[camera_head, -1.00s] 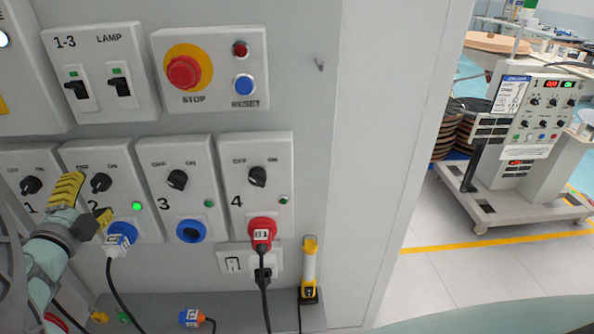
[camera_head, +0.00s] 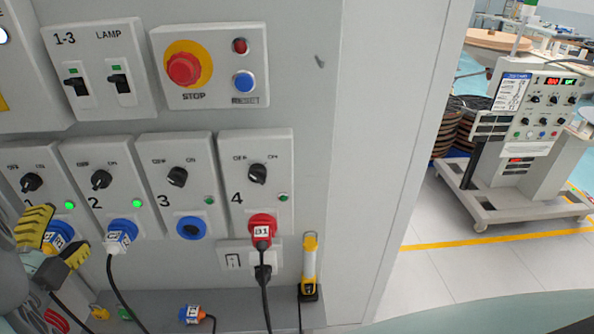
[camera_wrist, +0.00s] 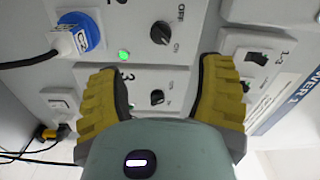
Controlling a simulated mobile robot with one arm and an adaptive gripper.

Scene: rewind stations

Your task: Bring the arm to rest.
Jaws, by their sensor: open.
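My gripper (camera_head: 66,229) is at the lower left of the head view, in front of the lower part of switch box 1 (camera_head: 30,160). Its two yellow-padded fingers are spread apart, with a blue plug (camera_head: 60,236) showing behind the gap. In the wrist view my gripper (camera_wrist: 162,66) is open with nothing between the fingers. A panel with a black knob (camera_wrist: 162,33) and a lit green lamp (camera_wrist: 123,56) lies beyond them. Most of my arm is outside the head view.
Blue plug 2 (camera_head: 121,236) and red plug (camera_head: 262,228) sit in their sockets with hanging cables. A loose blue plug (camera_head: 191,314) and a yellow torch-like tool (camera_head: 309,262) are on the grey ledge (camera_head: 235,311). A wheeled machine (camera_head: 520,140) stands right, across open floor.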

